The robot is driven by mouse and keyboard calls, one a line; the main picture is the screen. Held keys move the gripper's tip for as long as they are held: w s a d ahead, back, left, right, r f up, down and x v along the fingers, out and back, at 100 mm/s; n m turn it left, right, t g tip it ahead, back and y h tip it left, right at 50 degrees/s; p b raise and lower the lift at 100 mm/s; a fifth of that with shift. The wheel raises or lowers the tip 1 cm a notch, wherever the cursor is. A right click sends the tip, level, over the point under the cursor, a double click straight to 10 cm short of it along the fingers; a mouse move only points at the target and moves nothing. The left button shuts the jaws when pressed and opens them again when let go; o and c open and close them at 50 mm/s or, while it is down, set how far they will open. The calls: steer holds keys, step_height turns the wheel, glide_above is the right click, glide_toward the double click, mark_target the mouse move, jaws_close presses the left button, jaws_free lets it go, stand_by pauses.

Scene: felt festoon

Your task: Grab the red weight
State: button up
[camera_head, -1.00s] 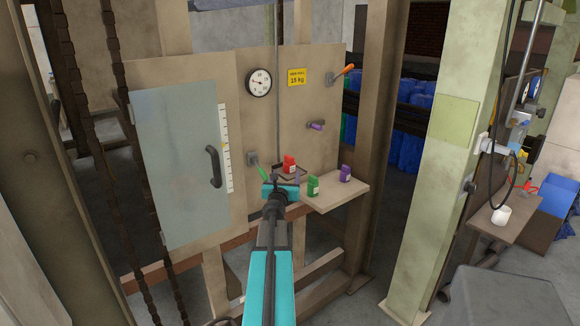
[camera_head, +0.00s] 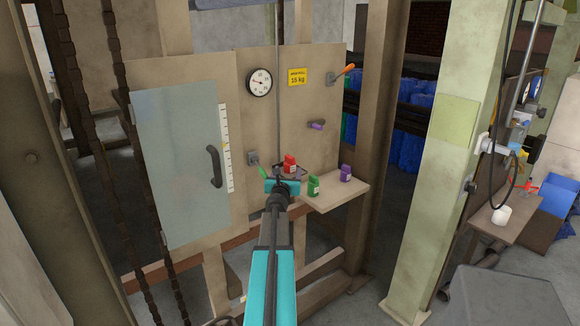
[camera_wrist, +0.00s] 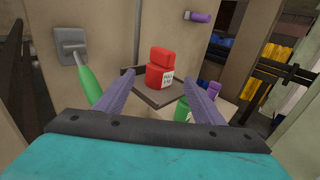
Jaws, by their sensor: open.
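The red weight (camera_head: 290,162) stands upright on a small dark tray (camera_head: 303,171) in front of the beige panel. In the wrist view the red weight (camera_wrist: 160,70) has a white label and shows beyond and between my fingertips, with a gap to them. The tray (camera_wrist: 148,92) shows under it there. My gripper (camera_head: 284,178) is open and empty, its two purple fingers (camera_wrist: 158,78) spread and pointing toward the weight. In the head view my wrist hides part of the area below the tray.
A green weight (camera_head: 313,186) and a purple weight (camera_head: 345,173) stand on the wooden shelf (camera_head: 345,192) to the right. A green-handled lever (camera_wrist: 88,82) sits close on the left. A purple knob (camera_head: 317,126) and an orange-handled lever (camera_head: 344,74) stick out of the panel above.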

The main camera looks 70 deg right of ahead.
mark_target(289, 167)
steer(key=shift+p+x, duration=0.35)
steer(key=shift+x, duration=2.1)
steer(key=c, duration=1.3)
steer(key=shift+r, duration=0.15)
steer(key=shift+c, duration=0.2)
steer(key=shift+r+p, duration=3.2)
steer(key=shift+r, duration=1.75)
